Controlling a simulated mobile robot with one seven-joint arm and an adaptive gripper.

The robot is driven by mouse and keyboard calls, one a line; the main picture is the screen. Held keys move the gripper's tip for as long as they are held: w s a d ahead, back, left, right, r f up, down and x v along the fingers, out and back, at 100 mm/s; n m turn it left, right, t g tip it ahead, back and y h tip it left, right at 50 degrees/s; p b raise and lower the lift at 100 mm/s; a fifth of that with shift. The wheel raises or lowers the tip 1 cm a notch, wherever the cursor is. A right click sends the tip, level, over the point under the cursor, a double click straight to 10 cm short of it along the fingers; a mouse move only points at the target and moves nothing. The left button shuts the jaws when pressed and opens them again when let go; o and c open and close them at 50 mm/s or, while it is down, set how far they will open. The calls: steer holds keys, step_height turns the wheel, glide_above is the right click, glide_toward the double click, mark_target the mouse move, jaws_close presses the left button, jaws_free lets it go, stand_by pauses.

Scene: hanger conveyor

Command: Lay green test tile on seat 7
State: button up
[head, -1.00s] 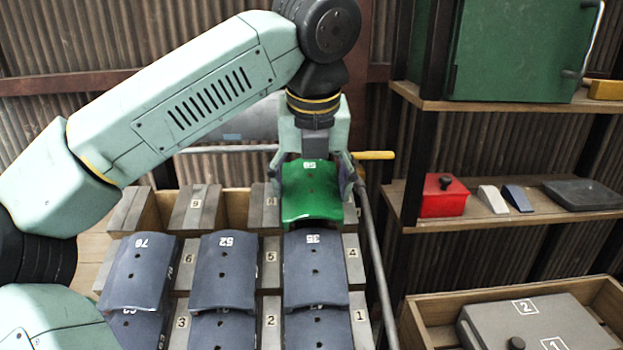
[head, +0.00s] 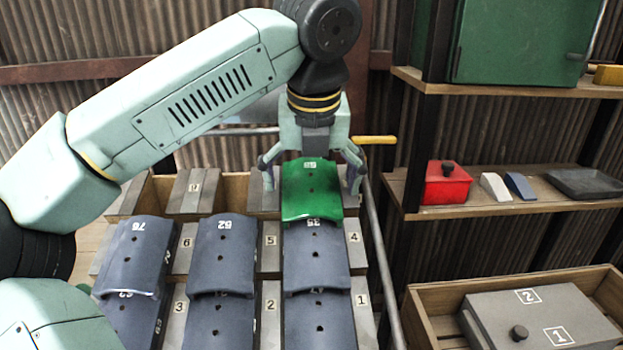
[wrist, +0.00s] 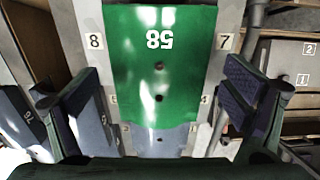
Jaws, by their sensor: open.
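The green test tile (head: 311,197), a curved plate marked 58, lies at the far end of the right-hand column, behind the blue tile marked 35. In the wrist view the green tile (wrist: 159,70) sits between the labels 8 and 7, the 7 label (wrist: 225,41) at its right edge. It looks seated and level; its underside is hidden. My gripper (head: 311,186) is open above and around the tile. In the wrist view its fingers (wrist: 163,100) stand clear of the tile on both sides.
Blue tiles marked 76 (head: 134,255), 52 (head: 222,257) and 35 (head: 316,257) fill nearer seats. A rail (head: 381,265) runs along the right side. A shelf with a red box (head: 447,187) and a wooden crate (head: 425,327) stand farther right.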

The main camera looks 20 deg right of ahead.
mark_target(312, 195)
steer(key=shift+r, duration=0.1)
steer(key=v, duration=0.7)
steer(key=shift+r, duration=0.2)
steer(key=shift+f, duration=0.1)
